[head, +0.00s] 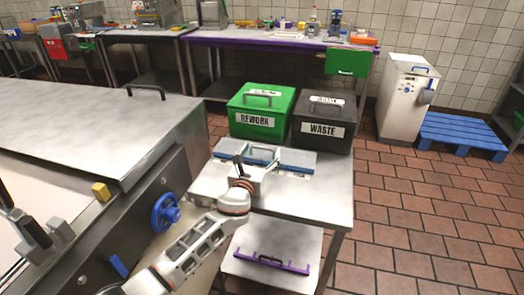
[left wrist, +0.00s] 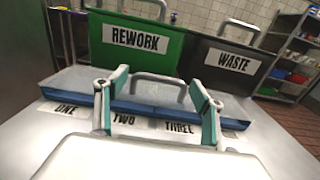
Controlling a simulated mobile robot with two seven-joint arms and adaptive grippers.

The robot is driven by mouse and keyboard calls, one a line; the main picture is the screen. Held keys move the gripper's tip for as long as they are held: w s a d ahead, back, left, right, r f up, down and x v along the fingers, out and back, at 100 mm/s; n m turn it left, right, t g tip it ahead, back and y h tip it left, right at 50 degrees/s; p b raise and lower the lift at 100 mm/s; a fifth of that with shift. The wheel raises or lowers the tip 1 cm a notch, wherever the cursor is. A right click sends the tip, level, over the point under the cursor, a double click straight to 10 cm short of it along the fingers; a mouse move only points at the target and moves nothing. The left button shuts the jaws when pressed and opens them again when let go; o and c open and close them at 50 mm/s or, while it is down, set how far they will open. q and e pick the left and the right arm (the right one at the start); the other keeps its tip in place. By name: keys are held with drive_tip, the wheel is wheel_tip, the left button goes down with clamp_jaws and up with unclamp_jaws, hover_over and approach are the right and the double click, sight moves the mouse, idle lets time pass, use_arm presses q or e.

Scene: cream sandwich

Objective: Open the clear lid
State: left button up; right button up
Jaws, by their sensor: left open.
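The clear lid (head: 300,157), a pale see-through panel with a grey handle (left wrist: 158,76), lies flat on a long blue-edged box on the steel table. Labels ONE, TWO and THREE show along the box's near side in the left wrist view, where the lid (left wrist: 72,80) also shows. The lid looks closed. My left gripper (head: 255,165) is open at the box's near side. In the left wrist view its two teal-padded fingers (left wrist: 155,92) stand on either side of the handle, with no clear contact. My right gripper is not in view.
A green REWORK bin (head: 262,100) and a black WASTE bin (head: 322,132) stand just behind the box. The steel table (head: 320,198) is bare at right. A large steel machine (head: 90,130) with a blue handwheel (head: 165,212) is at left. A purple tool (head: 271,263) lies on the lower shelf.

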use_arm(q)
drive_tip(key=shift+w+d+f, duration=0.1)
drive_tip(key=shift+w, duration=0.8)
drive_tip(key=c, duration=1.3)
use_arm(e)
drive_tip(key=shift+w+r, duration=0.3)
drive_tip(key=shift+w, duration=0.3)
use_arm(q)
drive_tip(key=shift+r, duration=0.25)
